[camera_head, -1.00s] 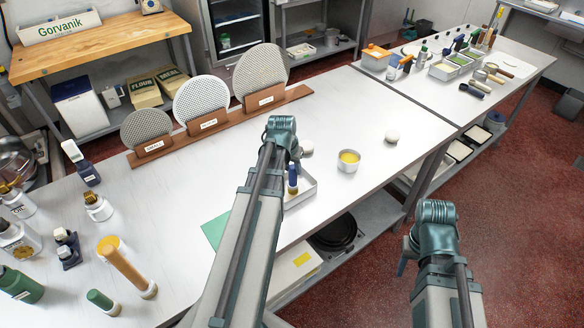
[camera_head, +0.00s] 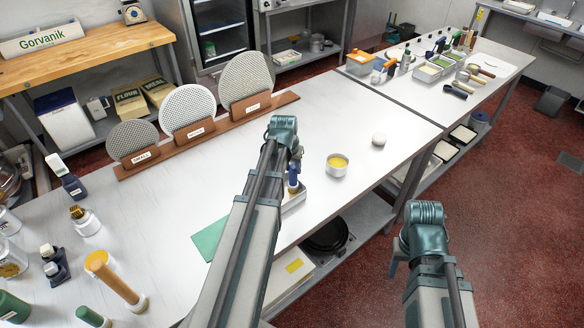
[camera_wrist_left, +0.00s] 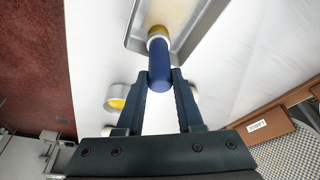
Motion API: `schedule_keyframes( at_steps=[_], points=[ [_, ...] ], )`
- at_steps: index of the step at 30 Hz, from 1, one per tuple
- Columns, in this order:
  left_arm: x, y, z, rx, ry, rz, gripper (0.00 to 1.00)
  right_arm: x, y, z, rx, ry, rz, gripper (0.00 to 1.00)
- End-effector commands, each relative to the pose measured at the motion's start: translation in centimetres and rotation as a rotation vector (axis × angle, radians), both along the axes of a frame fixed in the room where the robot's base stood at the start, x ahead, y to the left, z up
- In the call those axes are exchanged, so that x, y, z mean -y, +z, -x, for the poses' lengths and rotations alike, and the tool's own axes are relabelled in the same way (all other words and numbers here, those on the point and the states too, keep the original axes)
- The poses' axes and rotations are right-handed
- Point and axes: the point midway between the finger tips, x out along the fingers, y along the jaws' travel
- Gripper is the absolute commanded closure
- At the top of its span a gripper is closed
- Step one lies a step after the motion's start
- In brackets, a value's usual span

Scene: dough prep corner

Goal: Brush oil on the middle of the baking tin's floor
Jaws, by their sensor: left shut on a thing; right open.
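My left gripper (camera_head: 294,163) is shut on the blue-handled brush (camera_head: 293,178), which points down at the baking tin (camera_head: 296,201). In the left wrist view the brush (camera_wrist_left: 160,65) stands between the fingertips (camera_wrist_left: 160,82), its pale collar over the inside of the grey tin (camera_wrist_left: 188,43). My left arm hides much of the tin in the head view. A metal cup of yellow oil (camera_head: 337,165) stands to its right. My right gripper (camera_head: 397,262) is open and empty, beyond the table's edge.
A green mat (camera_head: 210,238) lies left of my left arm. A white round piece (camera_head: 379,139) lies right of the cup. Round perforated discs (camera_head: 187,112) stand in a wooden rack behind. The table's middle is clear.

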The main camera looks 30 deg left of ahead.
Motion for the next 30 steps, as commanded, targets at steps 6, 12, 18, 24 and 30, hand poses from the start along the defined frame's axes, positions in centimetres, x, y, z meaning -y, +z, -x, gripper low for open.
schedule_keyframes(
  at_steps=[6,12,18,24,30],
  points=[
    [-0.1,-0.1,0.2,0.000,0.000,0.000,1.00,0.0,-0.1,0.0,0.000,0.000,0.000,0.50],
    [-0.5,0.0,1.4,0.000,0.002,0.001,1.00,0.0,0.0,0.0,0.000,0.000,0.000,0.50],
    [-0.9,0.1,2.4,0.000,0.000,0.000,1.00,0.0,0.1,0.0,0.000,0.000,0.000,0.50],
    [-1.0,0.1,2.3,0.000,0.000,0.000,1.00,0.0,0.1,0.0,0.000,0.000,0.000,0.50],
    [-1.0,0.4,2.3,0.000,0.000,0.000,1.00,0.0,0.4,0.0,0.000,0.000,0.000,0.50]
  ],
)
